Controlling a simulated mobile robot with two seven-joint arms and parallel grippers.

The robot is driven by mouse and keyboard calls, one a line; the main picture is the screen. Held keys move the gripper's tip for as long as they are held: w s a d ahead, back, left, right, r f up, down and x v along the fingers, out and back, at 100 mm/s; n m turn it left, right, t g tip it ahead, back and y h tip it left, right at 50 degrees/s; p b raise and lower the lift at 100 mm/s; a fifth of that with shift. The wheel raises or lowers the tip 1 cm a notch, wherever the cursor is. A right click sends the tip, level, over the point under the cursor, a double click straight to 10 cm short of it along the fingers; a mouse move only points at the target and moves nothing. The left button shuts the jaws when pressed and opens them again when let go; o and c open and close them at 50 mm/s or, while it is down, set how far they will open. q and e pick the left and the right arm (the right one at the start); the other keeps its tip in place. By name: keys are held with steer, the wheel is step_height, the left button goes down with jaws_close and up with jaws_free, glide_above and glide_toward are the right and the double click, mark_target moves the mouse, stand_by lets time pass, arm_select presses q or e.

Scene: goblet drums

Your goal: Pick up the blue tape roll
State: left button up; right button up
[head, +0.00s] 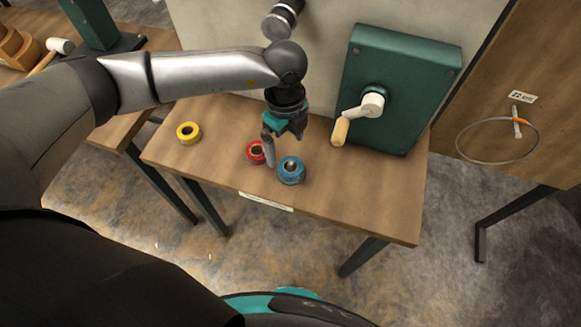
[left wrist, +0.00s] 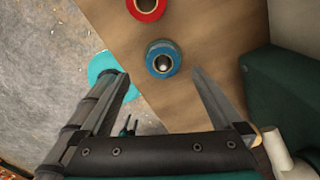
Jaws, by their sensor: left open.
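The blue tape roll (head: 291,171) lies on the wooden table near its front edge, hole facing up, with something shiny showing inside the hole. In the left wrist view the blue tape roll (left wrist: 163,60) sits ahead of and between my finger lines, a little beyond the tips. My left gripper (head: 283,152) is open and empty, pointing down above the table, just behind and left of the blue roll in the head view. It also shows in the left wrist view (left wrist: 160,75).
A red tape roll (head: 256,152) lies close to the left of the blue one. A yellow roll (head: 188,132) is farther left. A green box (head: 398,88) with a crank handle (head: 341,130) stands at the right. The table's front right is clear.

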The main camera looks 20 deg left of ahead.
mark_target(289, 162)
arm_select(q)
steer(key=f, duration=0.5)
steer(key=f+b, duration=0.1)
steer(key=f, duration=0.1)
steer(key=shift+d+f, duration=0.25)
steer(key=shift+f, duration=0.05)
steer(key=shift+w, duration=0.1)
steer(key=c, duration=1.6)
